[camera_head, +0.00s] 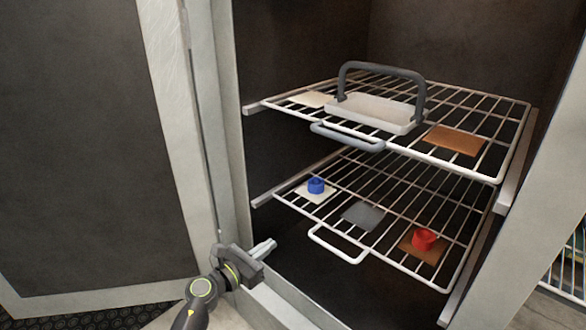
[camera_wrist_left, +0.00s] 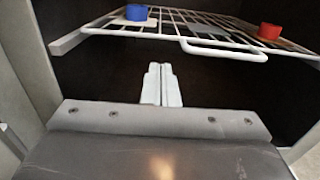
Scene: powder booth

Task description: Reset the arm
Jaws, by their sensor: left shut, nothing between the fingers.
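My left gripper (camera_head: 264,248) is low at the left side of the booth opening, in front of the lower wire rack (camera_head: 402,185). Its two fingers are together with nothing between them, and they also show in the left wrist view (camera_wrist_left: 161,84). It is below and left of the lower rack's front handle and appears apart from it. My right gripper is not in view.
The upper rack (camera_head: 480,103) holds a white tray (camera_head: 372,113) with a dark arched handle, a pale square and a brown square (camera_head: 455,140). The lower rack holds a blue piece (camera_head: 316,185), a grey square (camera_head: 363,216) and a red piece (camera_head: 424,239). An open door (camera_head: 90,150) stands left.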

